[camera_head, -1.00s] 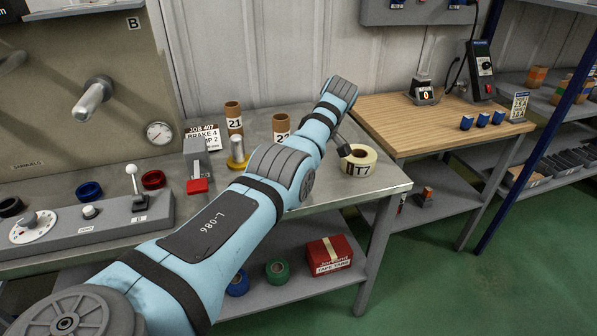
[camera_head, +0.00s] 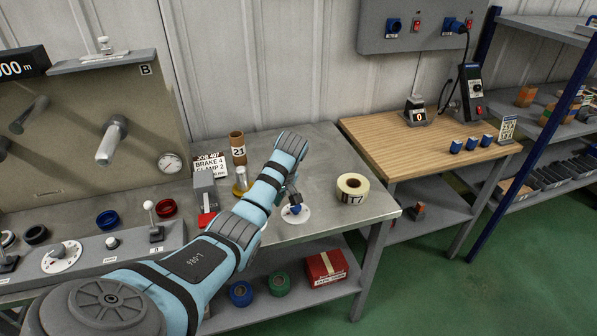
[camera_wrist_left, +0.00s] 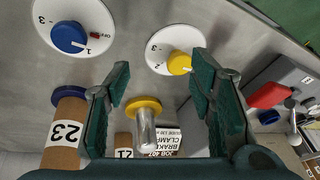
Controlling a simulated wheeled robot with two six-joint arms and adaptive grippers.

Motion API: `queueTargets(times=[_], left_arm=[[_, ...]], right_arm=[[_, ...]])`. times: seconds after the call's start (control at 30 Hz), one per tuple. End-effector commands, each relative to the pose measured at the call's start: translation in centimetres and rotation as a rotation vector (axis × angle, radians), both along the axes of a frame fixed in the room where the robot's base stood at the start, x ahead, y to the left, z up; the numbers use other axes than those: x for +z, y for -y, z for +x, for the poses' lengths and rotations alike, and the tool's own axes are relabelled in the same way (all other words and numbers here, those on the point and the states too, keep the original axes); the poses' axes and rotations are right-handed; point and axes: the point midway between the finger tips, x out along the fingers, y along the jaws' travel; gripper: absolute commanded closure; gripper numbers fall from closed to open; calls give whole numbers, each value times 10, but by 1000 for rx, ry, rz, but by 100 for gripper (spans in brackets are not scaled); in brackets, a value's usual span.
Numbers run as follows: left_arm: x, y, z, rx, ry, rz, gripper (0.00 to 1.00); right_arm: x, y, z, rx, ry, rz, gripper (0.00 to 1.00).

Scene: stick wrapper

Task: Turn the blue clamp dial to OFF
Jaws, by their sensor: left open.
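The blue clamp dial (camera_wrist_left: 68,37) sits on a white disc at the upper left of the left wrist view. Its white mark points at 1, and a red OFF label is beside it. In the head view the blue dial (camera_head: 296,210) shows just below my left gripper (camera_head: 292,197). A yellow dial (camera_wrist_left: 179,63) on another white disc lies to its right in the wrist view. My left gripper (camera_wrist_left: 158,72) is open and empty; its fingers frame the yellow dial and a metal peg, with the blue dial outside them. My right gripper is not in view.
A cardboard tube marked 23 (camera_wrist_left: 66,130) stands near the left finger in the wrist view. A red-tipped lever (camera_head: 206,217) and a yellow-based peg (camera_head: 240,180) are left of the arm.

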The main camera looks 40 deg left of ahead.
Motion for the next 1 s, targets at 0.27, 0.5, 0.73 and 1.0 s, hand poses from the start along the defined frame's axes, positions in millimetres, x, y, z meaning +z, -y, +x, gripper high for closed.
queueTargets(times=[0.27,0.5,0.73,1.0], left_arm=[[85,56,30,-917,167,-34,50],[43,49,44,-942,155,-31,50],[-20,38,66,-941,156,-30,50],[-49,32,79,-941,157,-26,50]], right_arm=[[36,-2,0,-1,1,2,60],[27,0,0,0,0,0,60],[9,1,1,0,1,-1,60],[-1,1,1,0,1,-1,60]])
